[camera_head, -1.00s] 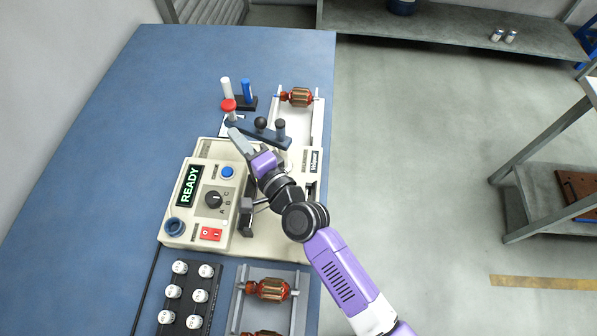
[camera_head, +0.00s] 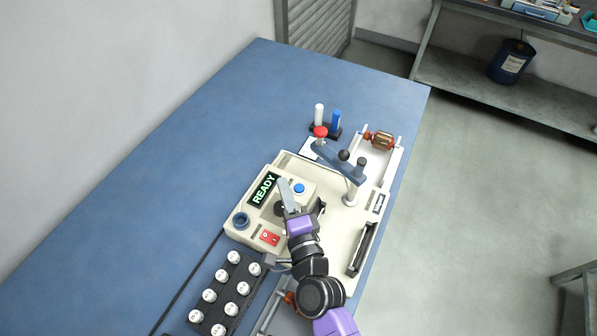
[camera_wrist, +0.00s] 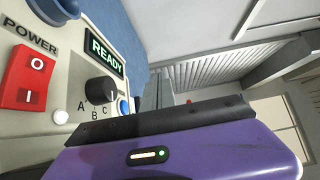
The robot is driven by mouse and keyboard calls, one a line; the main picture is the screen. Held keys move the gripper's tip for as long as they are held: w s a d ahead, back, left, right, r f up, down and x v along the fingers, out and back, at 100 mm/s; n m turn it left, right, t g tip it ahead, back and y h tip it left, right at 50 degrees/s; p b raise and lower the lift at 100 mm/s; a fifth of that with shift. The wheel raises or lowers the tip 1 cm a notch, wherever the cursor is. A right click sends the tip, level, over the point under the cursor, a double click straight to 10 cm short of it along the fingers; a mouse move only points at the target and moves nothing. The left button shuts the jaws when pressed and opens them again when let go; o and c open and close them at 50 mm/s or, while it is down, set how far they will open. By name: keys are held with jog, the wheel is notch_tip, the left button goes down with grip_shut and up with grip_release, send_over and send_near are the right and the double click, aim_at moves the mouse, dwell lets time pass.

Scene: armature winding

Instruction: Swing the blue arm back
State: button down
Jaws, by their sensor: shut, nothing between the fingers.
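The blue arm (camera_head: 338,161) is a dull blue bar with a black ball knob (camera_head: 344,155) on it. In the head view it lies slantwise across the back of the cream winding machine (camera_head: 330,236), with a pale post (camera_head: 351,192) below its right end. My gripper (camera_head: 284,183) is shut and empty. It hangs over the control panel in front of the blue arm, apart from it, and partly covers the dial. In the wrist view the dial (camera_wrist: 101,90) shows clearly; the blue arm cannot be made out there.
The panel has a lit READY display (camera_head: 263,189), a blue button (camera_head: 299,188) and a red power switch (camera_head: 270,238). A red knob (camera_head: 320,131) and white and blue posts (camera_head: 336,120) stand behind. A copper armature (camera_head: 379,139) lies back right. The table's left side is clear.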

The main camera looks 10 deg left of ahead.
jog(key=shift+s+a, duration=0.85)
jog(key=shift+s, duration=0.2)
